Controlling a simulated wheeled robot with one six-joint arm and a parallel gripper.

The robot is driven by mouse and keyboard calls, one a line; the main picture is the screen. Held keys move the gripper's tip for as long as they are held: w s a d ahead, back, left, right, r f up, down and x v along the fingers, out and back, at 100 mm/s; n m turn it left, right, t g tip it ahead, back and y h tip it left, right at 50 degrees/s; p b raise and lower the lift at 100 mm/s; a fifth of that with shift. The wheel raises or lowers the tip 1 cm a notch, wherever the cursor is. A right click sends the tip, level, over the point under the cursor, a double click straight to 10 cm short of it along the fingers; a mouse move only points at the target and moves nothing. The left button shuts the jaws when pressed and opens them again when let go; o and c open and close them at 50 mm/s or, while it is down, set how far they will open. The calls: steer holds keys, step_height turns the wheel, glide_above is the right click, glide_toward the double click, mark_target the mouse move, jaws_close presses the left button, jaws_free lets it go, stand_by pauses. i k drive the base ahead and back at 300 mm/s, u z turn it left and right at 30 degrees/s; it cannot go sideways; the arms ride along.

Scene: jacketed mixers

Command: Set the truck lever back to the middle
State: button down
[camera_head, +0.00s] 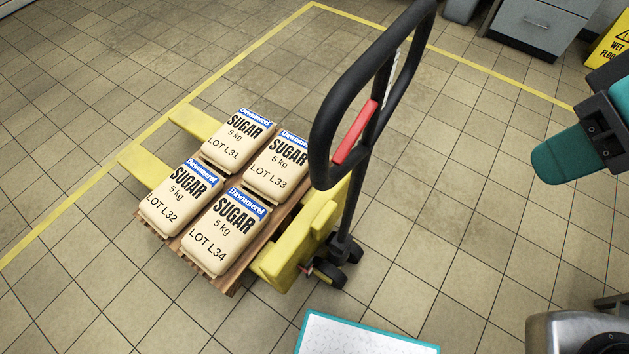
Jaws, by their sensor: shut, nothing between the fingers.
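The yellow pallet truck (290,262) stands on the tiled floor, with its black loop handle (322,118) rising toward me. The red lever (355,132) sits inside the handle loop, along its lower part. Its exact setting is hard to tell from this angle. My gripper (553,158) is at the right edge, partly cut off by the frame. Its teal fingers are shut and empty, pointing left, well apart from the handle and the lever.
A wooden pallet (228,286) with several sugar bags (226,228) rests on the truck's forks. A yellow line (238,55) marks the floor. A grey drawer cabinet (541,25) and a yellow wet-floor sign (611,42) stand at the back right. The floor between handle and gripper is clear.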

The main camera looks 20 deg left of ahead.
mark_target(351, 139)
steer(key=u, duration=1.15)
steer(key=k, duration=1.5)
steer(key=z, duration=1.15)
